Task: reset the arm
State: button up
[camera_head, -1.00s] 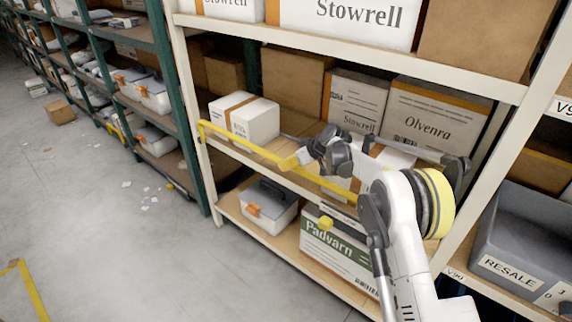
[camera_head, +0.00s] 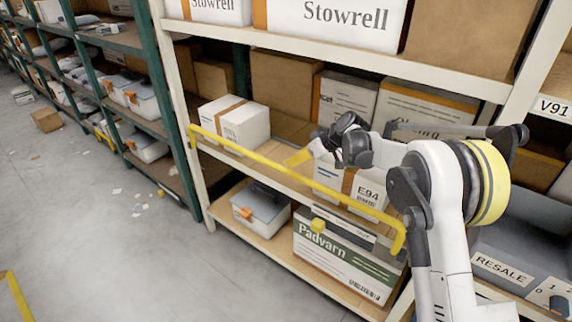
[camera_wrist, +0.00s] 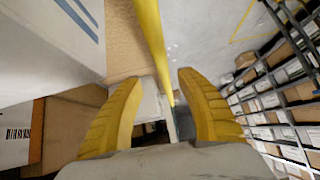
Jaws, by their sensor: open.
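My arm reaches in from the lower right of the head view to the middle rack shelf.
A white box (camera_head: 236,122) stands left of my gripper, and a white box marked E94 (camera_head: 345,185) stands beneath my wrist. The yellow bar (camera_head: 270,165) edges this shelf. A Padvarn box (camera_head: 340,255) and a grey bin (camera_head: 510,235) are lower. The aisle floor (camera_head: 90,240) is mostly clear.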

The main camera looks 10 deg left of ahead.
jog(key=shift+v, duration=1.05)
jog(key=shift+d+r, duration=0.15)
jog(key=shift+r, duration=0.05)
jog(key=s+d+r+m+t+h, duration=0.2)
jog(key=s+d+r+m+h, duration=0.3)
jog(key=s+d+r, duration=1.2)
jog(key=s+d+f+m+t+h, duration=0.1)
jog(key=s+d+f+m, duration=0.2)
jog(key=s+d, duration=0.5)
jog(key=s+d+f+m+t+h, duration=0.1)
jog(key=s+d+f+m, duration=0.3)
jog(key=s+d, duration=0.5)
jog(key=s+m+h, duration=0.1)
jog(key=s, duration=0.6)
jog(key=shift+h, duration=0.3)
jog(key=shift+s, duration=0.1)
